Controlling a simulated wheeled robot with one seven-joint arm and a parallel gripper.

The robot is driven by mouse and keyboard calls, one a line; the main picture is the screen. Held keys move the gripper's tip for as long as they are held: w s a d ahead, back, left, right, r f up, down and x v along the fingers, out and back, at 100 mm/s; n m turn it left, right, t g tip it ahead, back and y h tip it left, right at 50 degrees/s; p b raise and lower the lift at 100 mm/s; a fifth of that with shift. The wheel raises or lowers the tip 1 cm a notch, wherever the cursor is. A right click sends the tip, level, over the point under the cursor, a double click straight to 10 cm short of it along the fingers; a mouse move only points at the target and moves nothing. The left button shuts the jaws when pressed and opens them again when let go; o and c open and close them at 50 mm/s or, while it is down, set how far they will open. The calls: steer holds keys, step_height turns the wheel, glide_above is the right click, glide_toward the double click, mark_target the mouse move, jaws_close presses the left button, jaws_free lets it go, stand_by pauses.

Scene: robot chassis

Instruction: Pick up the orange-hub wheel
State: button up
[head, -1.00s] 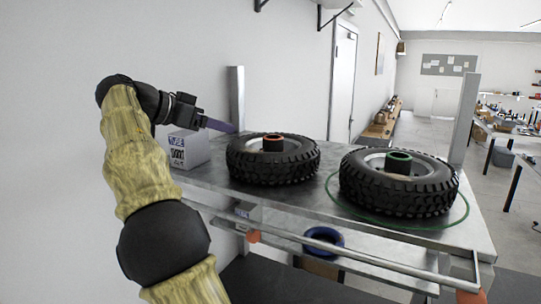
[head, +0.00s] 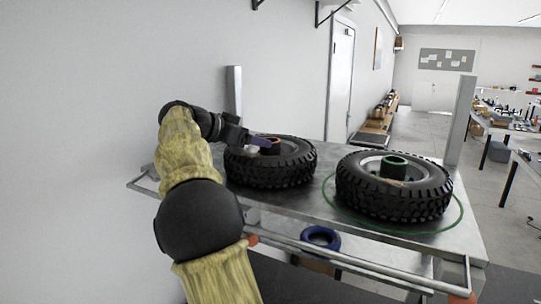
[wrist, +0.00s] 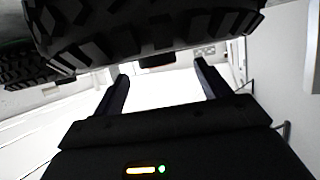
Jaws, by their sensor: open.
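The orange-hub wheel (head: 285,172) lies flat on the metal cart top, left of the other wheel. Its orange-topped hub (head: 274,147) stands up in the middle. The green-hub wheel (head: 420,200) lies to the right inside a green ring. My gripper (head: 264,143) is at the left of the orange hub, over that wheel's near-left rim. In the wrist view the two fingers (wrist: 160,72) are spread apart, and a dark piece, perhaps the hub, shows beyond them. Tire tread (wrist: 145,28) fills the top there. I cannot tell whether the fingers touch anything.
A metal post (head: 234,95) rises at the cart's back left and another (head: 460,120) at the right. A rail (head: 350,262) runs along the front. A blue ring (head: 321,238) sits on the lower shelf. A wall is close at left.

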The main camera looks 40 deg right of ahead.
steer(key=shift+a, duration=0.1)
steer(key=shift+d+p, duration=0.3)
steer(key=shift+d, duration=0.05)
steer(key=p+x, duration=0.1)
steer(key=x, duration=0.2)
steer(key=p+x, duration=0.1)
steer(key=shift+s+d+p, duration=0.15)
steer(key=shift+s+p, duration=0.1)
steer(key=shift+p, duration=0.05)
steer(key=shift+w+d+f, duration=0.1)
steer(key=shift+d+f, duration=0.05)
steer(key=shift+f, duration=0.15)
